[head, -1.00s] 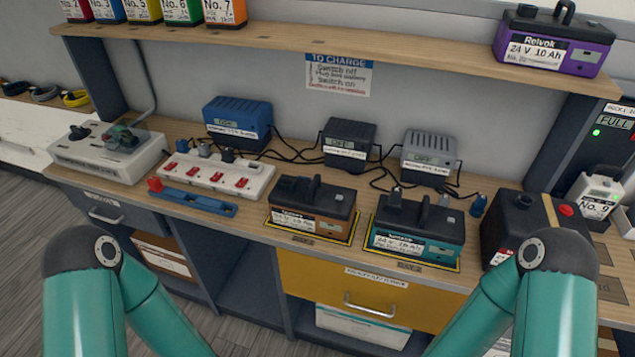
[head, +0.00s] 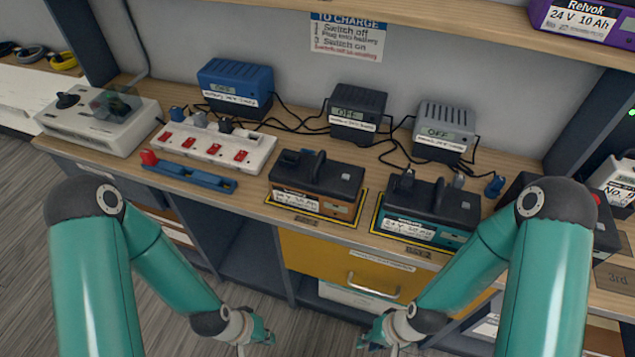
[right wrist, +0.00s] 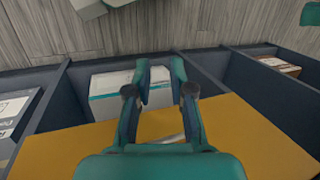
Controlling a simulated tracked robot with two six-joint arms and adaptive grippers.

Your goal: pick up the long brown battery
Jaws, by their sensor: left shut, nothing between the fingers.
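The long brown battery (head: 315,182), with a black top and handle and a brown lower body, stands upright on a yellow-edged pad on the workbench (head: 250,195). A teal battery (head: 428,212) of like shape stands to its right. My left gripper (head: 258,332) is shut and empty, low in front of the bench and below and left of the brown battery. My right gripper (head: 368,340) is also low in front of the bench, apart from both batteries. In the right wrist view its fingers (right wrist: 160,76) are open with nothing between them, above the yellow drawer.
Blue, dark and grey chargers (head: 357,112) with cables stand behind the batteries. A white power strip (head: 215,148) and a blue rail (head: 188,178) lie to the left. A yellow drawer front (head: 325,262) is below the bench edge. A shelf (head: 440,22) overhangs the back.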

